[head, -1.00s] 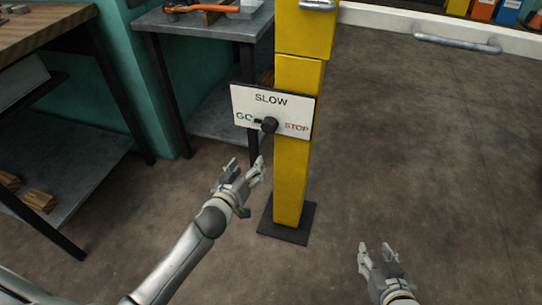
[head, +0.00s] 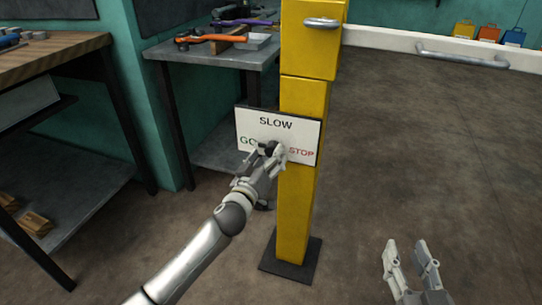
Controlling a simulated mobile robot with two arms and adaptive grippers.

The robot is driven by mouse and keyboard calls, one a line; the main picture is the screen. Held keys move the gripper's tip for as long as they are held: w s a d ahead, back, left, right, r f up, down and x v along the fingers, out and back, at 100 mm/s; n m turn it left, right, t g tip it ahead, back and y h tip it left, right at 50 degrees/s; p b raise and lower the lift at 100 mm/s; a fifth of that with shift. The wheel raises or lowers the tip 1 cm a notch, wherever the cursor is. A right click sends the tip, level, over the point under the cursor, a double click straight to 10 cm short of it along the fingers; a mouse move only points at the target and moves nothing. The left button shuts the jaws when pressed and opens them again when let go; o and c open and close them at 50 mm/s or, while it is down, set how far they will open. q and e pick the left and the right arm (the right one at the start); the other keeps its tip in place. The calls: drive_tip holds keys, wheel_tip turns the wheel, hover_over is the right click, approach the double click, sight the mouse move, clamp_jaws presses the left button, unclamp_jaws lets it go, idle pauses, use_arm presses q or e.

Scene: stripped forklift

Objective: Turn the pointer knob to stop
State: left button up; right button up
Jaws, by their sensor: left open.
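The white sign panel (head: 307,133) is fixed to the yellow post (head: 295,205). It reads SLOW at the top, GO at the left in green and STOP at the right in red. The dark pointer knob (head: 275,149) is at the panel's lower middle, partly hidden by my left gripper. My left gripper (head: 263,154) is open, with its fingers at the knob; I cannot tell whether they touch it. The knob's pointing direction is hidden. My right gripper (head: 419,247) is open and empty, low at the right, away from the panel.
A metal table (head: 225,51) with an orange-handled tool (head: 210,38) stands behind the panel at the left. A wooden-topped bench (head: 50,57) is at the far left. The post stands on a dark base plate (head: 291,258). The floor at the right is clear.

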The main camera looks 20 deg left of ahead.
use_arm(q)
drive_tip(key=shift+w+d, duration=0.1)
drive_tip(key=shift+w, duration=1.2)
use_arm(e)
drive_tip(key=shift+w+a+r+t+y, duration=0.15)
drive_tip(key=shift+r+t+y, duration=0.4)
drive_tip(key=shift+r, duration=0.7)
use_arm(q)
drive_tip(key=c, duration=1)
use_arm(e)
drive_tip(key=shift+a, duration=0.1)
drive_tip(key=shift+f+h, duration=0.1)
drive_tip(key=shift+h, duration=0.15)
